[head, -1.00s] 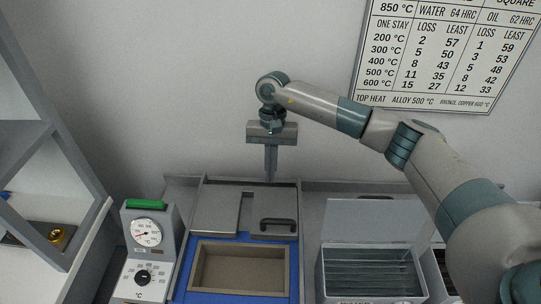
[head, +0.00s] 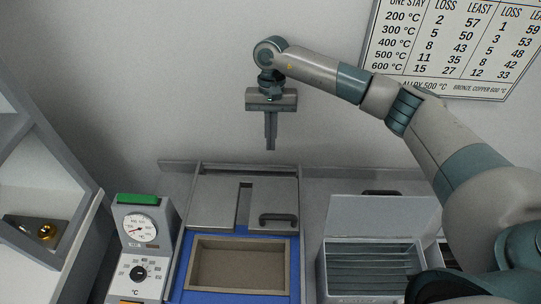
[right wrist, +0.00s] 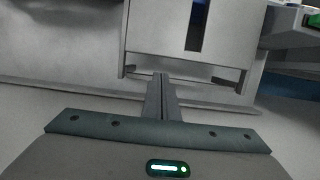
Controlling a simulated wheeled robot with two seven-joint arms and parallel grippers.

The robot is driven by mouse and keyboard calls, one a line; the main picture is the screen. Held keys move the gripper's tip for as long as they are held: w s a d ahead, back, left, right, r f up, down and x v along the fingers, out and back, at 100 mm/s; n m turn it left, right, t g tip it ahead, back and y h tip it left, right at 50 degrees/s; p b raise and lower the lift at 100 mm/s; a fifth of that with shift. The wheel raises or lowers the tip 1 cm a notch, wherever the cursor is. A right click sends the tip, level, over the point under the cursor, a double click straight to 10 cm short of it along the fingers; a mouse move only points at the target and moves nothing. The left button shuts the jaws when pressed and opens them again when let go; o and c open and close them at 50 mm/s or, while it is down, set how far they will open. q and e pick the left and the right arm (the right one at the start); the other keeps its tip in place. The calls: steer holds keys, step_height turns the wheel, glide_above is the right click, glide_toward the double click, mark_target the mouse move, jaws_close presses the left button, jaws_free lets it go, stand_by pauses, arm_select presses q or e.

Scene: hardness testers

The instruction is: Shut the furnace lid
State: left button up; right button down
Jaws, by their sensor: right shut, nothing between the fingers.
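The furnace is a blue-topped box with an open, brown-lined chamber (head: 238,267) at the front. Its grey lid (head: 214,205) lies flat behind the opening, with a dark slot and a black handle (head: 278,219) at its right front. The chamber is uncovered. My right gripper (head: 270,147) hangs fingers down above the lid's back edge, apart from it, shut and empty. In the right wrist view its closed fingers (right wrist: 161,80) point toward the grey lid (right wrist: 155,25). My left gripper is not in view.
A control box (head: 142,250) with a green top, gauge and knob stands left of the furnace. An open, slatted grey bin (head: 372,265) with a raised lid stands to the right. A shelf (head: 40,180) is at far left. A hardness chart (head: 450,45) hangs on the wall.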

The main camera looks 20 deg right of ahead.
mark_target(267, 224)
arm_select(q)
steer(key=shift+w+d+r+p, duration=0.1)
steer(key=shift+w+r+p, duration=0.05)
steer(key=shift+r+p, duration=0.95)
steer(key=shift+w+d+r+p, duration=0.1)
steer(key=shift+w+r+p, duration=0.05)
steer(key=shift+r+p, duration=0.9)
arm_select(e)
steer(key=x, duration=0.9)
steer(key=shift+f, duration=0.4)
steer(key=shift+s+a, duration=0.1)
steer(key=shift+s, duration=0.05)
steer(key=s+a+b, duration=0.1)
steer(key=s+a, duration=0.1)
steer(key=s, duration=0.3)
steer(key=s+a+b, duration=0.2)
steer(key=s, duration=0.3)
steer(key=s+a+b, duration=0.1)
steer(key=s+a, duration=0.1)
steer(key=s, duration=0.3)
steer(key=shift+s+a, duration=0.2)
steer(key=shift+s, duration=0.05)
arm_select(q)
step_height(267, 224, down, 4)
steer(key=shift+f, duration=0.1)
arm_select(e)
steer(key=shift+s+a, duration=0.1)
steer(key=shift+s, duration=0.05)
steer(key=shift+s, duration=0.1)
